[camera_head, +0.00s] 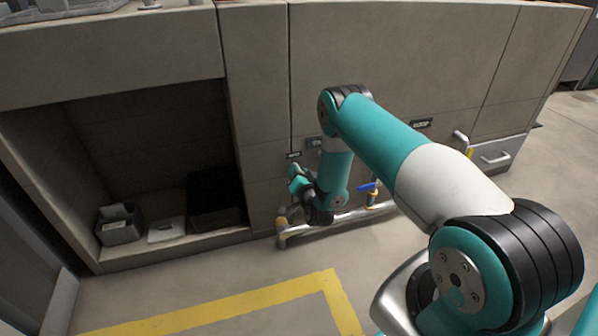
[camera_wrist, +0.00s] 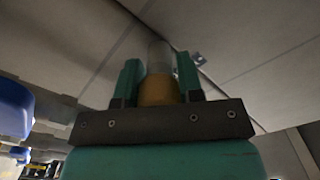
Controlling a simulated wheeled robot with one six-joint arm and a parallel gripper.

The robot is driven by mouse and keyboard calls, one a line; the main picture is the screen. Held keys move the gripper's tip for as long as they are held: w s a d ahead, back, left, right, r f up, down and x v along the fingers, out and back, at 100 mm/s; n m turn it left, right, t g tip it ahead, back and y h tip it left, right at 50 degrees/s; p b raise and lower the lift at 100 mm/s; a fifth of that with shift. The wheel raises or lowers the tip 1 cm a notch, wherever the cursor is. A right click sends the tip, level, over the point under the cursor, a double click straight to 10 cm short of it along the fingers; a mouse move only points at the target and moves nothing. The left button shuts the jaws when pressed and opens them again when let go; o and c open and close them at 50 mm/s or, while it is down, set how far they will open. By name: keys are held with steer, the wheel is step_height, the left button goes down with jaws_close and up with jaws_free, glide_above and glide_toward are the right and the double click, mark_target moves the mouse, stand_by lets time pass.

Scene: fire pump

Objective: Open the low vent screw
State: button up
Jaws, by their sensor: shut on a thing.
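In the wrist view, my gripper (camera_wrist: 160,72) has its two teal fingers on either side of a brass-coloured round part (camera_wrist: 160,91) with a pale grey cylinder above it. I take this part to be the low vent screw; no label on it can be read. The fingers are shut on it. In the head view, my gripper (camera_head: 299,180) is low at the front of the grey cabinet, just above the left end of a low metal pipe (camera_head: 335,219). The screw cannot be made out there, and my wrist hides part of the pipe.
A blue-handled valve (camera_head: 369,187) sits on the pipe right of my gripper; a blue part (camera_wrist: 14,108) also shows at left in the wrist view. An open recess with a grey bin (camera_head: 120,231) lies left. The floor by the yellow line (camera_head: 235,302) is clear.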

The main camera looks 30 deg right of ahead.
steer(key=shift+s+a+f, duration=0.1)
steer(key=shift+a, duration=0.05)
stand_by(0.4)
steer(key=o, duration=0.9)
steer(key=p+v, duration=1.7)
steer(key=shift+s, duration=0.2)
